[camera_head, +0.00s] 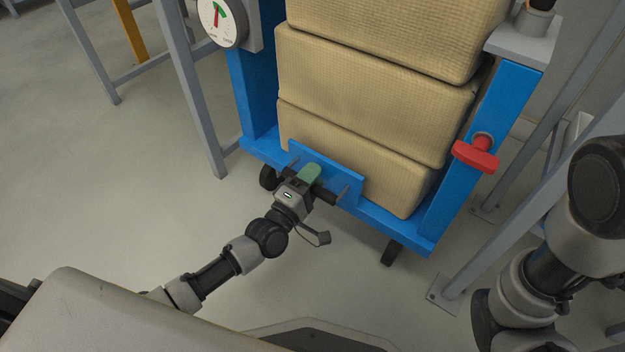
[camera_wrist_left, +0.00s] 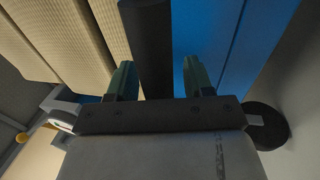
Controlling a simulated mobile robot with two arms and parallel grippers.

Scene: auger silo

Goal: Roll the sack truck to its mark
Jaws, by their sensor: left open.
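The blue sack truck (camera_head: 395,225) stands in front of me on small dark wheels (camera_head: 391,252), loaded with a stack of tan sacks (camera_head: 375,90). A black handle bar (camera_head: 329,196) is fixed low on its near side, on a blue plate (camera_head: 349,184). My left gripper (camera_head: 311,176) is at this bar. In the left wrist view its two green fingers (camera_wrist_left: 160,80) stand apart, one on each side of the black bar (camera_wrist_left: 152,40). My right arm shows at the right, but its gripper is out of sight. I see no floor mark.
A red knob (camera_head: 476,154) sits on the truck's right post, and a round dial (camera_head: 221,22) is at the upper left. Grey steel legs stand left (camera_head: 195,95) and right (camera_head: 500,225) of the truck. The floor (camera_head: 130,190) left of it is clear.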

